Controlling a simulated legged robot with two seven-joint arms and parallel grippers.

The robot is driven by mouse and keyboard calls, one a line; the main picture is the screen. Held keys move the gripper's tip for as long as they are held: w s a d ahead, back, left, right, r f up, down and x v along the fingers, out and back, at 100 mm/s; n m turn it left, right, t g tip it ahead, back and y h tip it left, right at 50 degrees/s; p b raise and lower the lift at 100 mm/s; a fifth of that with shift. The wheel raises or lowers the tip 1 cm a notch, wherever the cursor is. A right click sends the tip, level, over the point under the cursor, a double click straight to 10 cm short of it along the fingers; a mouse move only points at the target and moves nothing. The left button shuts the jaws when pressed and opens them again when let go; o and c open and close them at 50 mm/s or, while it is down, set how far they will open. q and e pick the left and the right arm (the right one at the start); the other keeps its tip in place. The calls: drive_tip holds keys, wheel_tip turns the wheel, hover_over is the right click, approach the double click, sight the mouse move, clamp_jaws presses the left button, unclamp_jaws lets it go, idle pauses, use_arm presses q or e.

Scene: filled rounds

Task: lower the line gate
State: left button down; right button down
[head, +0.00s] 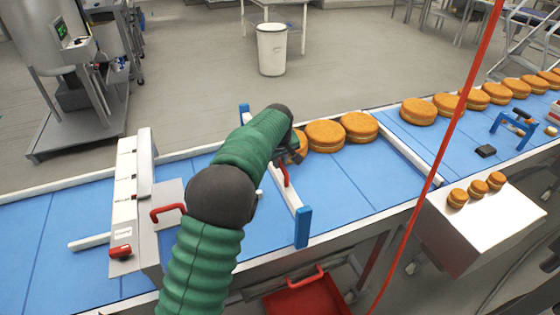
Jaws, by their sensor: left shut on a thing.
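The line gate is a white bar (291,196) across the blue conveyor, between a far blue post (244,114) and a near blue post (303,228). Its red handle (285,175) shows partly beside my left gripper (289,157). My left gripper is shut on the handle; my green arm and dark wrist hide most of the fingers and the bar's middle. The bar looks close to the belt, but its exact height is hard to tell. My right gripper is not in view.
Filled rounds (325,136) sit just right of the gate, with more (419,111) further right beyond a white crossbar (408,158). A white machine with a red handle (168,210) stands left. A red cord (440,160) hangs at right. A red bin (308,297) is below.

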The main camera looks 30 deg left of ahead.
sight(280, 186)
use_arm(q)
drive_tip(key=shift+d, duration=0.1)
idle(0.6)
wheel_tip(280, 186, down, 12)
drive_tip(key=b, duration=0.5)
drive_tip(key=shift+s+r, duration=0.2)
drive_tip(key=shift+r, duration=0.05)
drive_tip(key=shift+d, duration=0.1)
drive_tip(key=c, duration=1.4)
unclamp_jaws()
drive_tip(key=shift+r, duration=0.15)
